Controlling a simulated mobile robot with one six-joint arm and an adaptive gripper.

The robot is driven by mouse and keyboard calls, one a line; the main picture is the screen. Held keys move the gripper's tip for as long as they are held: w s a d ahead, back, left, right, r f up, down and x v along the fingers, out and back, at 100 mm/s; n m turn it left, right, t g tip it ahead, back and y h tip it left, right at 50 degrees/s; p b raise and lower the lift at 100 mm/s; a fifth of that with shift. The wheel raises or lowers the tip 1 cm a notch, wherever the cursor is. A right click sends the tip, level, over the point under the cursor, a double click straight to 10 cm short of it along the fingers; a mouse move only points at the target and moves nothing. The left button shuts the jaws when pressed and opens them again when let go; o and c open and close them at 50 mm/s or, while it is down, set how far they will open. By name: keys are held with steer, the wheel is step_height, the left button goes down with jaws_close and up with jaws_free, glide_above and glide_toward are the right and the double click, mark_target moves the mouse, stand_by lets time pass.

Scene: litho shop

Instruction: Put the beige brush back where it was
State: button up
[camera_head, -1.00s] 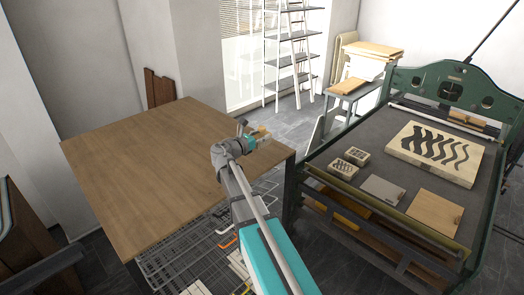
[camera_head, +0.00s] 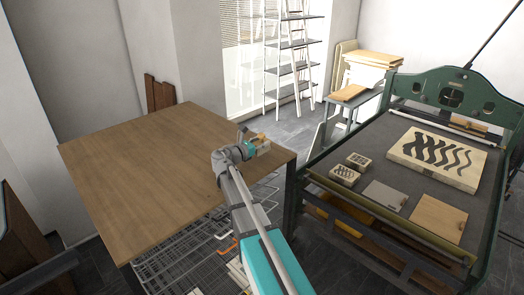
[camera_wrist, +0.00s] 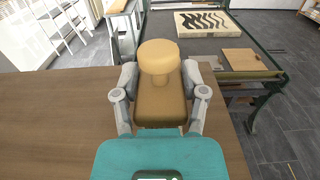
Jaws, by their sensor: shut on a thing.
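The beige brush (camera_wrist: 160,98) is held between the two fingers of my gripper (camera_wrist: 160,92) in the wrist view. It has a rounded tan knob on top and a broader brown-beige block below. In the head view my gripper (camera_head: 254,143) is near the right edge of the wooden table (camera_head: 150,165), and the brush (camera_head: 262,138) shows as a small tan shape at its end. The wrist view shows the tabletop (camera_wrist: 50,115) below and around the gripper. Whether the brush touches the tabletop cannot be told.
The green press (camera_head: 440,90) stands to the right. Its bed carries a large patterned block (camera_head: 437,158), two small patterned blocks (camera_head: 344,174), a grey plate (camera_head: 385,194) and a wooden board (camera_head: 438,218). A wire rack (camera_head: 190,255) is under the table. The tabletop is otherwise bare.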

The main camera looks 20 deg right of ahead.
steer(key=shift+f+b, duration=1)
steer(key=shift+f, duration=0.3)
steer(key=shift+f, duration=0.1)
steer(key=o, duration=1.1)
steer(key=shift+o, duration=0.2)
steer(key=shift+r, duration=0.25)
steer(key=v, duration=1.2)
